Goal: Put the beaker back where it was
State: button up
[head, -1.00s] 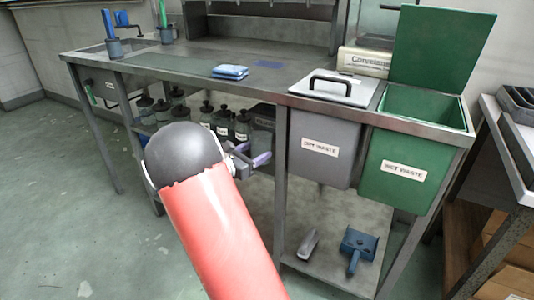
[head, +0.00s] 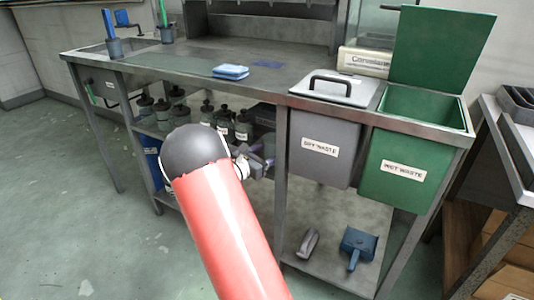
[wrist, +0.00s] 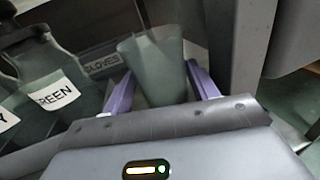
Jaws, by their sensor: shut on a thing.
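My gripper (wrist: 160,95) is shut on a translucent grey-green beaker (wrist: 157,62), which stands between its two purple fingers in the wrist view. In the head view my gripper (head: 262,160) is at the shelf under the workbench, partly behind my red arm, and the beaker cannot be made out there. To the left of the beaker in the wrist view is a dark bottle (wrist: 45,65) with a label reading "GREEN" in part. Behind the beaker is a dark box (wrist: 100,55) labelled "GLOVES". I cannot tell whether the beaker touches the shelf.
Several dark bottles (head: 222,120) stand on the shelf left of my gripper. A bench leg (head: 281,190) is close on the right, with a grey dry waste bin (head: 322,165) and a green wet waste bin (head: 400,185) beyond. A blue cloth (head: 231,71) lies on the benchtop.

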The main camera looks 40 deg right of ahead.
aim_at(265, 155)
jog(key=o, duration=1)
jog(key=shift+f, duration=0.15)
jog(key=shift+o, duration=0.2)
jog(key=shift+s, duration=0.1)
jog(key=a, duration=0.6)
jog(key=shift+s+a+f+b, duration=0.15)
jog(key=shift+s+b, duration=0.15)
jog(key=s+a+r+m+g+y, duration=0.2)
jog(key=s+a+m+y, duration=0.25)
jog(key=s, duration=0.25)
jog(key=s+a+r+m+g+y, duration=0.1)
jog(key=s+a+r+m+y, duration=0.15)
jog(key=s+m, duration=0.35)
jog(key=s+a+r+m+t+y, duration=0.1)
jog(key=s+a+m+t+y, duration=0.2)
jog(key=s+a, duration=0.4)
jog(key=s+a+r+m+t+y, duration=0.2)
jog(key=s+a+m+y, duration=0.3)
jog(key=a, duration=0.8)
jog(key=s+t+y, duration=0.1)
jog(key=s+y, duration=0.1)
jog(key=shift+a+r+y, duration=0.15)
jog(key=shift+a+y, duration=0.15)
jog(key=shift+y, duration=0.1)
